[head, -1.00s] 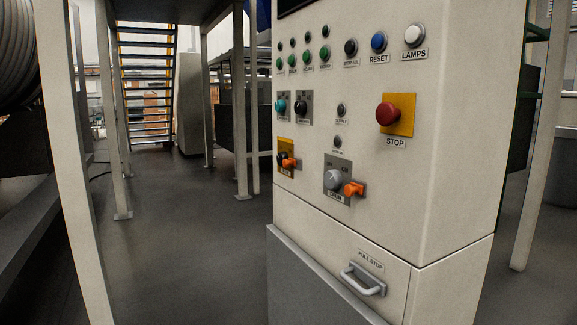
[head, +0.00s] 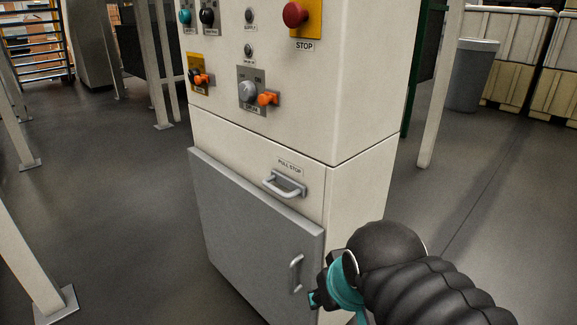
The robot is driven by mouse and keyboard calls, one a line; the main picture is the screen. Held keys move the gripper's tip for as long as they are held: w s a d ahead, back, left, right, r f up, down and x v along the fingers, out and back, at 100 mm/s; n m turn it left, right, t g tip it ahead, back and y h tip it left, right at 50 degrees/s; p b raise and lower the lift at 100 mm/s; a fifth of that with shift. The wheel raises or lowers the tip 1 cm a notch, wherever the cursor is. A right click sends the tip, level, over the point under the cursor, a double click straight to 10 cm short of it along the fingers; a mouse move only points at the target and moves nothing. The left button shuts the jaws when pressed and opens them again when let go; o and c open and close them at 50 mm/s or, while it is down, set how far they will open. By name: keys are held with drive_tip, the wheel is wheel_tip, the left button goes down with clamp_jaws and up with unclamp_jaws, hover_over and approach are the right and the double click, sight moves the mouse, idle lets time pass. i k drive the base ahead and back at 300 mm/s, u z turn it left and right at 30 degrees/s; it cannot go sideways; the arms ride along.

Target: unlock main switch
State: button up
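The white control cabinet (head: 262,140) stands at the centre of the head view. A yellow plate with a dark rotary switch (head: 195,78) and an orange locking piece (head: 203,79) is on its left side; its label is too blurred to read. To its right, a grey plate carries a grey knob (head: 248,91) with an orange piece (head: 268,98) beside it. I cannot tell by label which is the main switch. My gripper (head: 316,298) is at the bottom right, low in front of the lower door, well below both switches. Its fingers are small and partly hidden.
A red stop button (head: 295,14) is above. A pull-stop handle (head: 286,184) sits below the switches. The grey lower door (head: 250,225) has its own handle (head: 296,273). White posts (head: 22,140) stand left. Floor is open left and right of the cabinet.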

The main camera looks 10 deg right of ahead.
sight(197, 79)
drive_tip(key=k, duration=0.5)
drive_tip(key=u, duration=1.7)
drive_tip(key=i, duration=1.25)
drive_tip(key=z, duration=1.9)
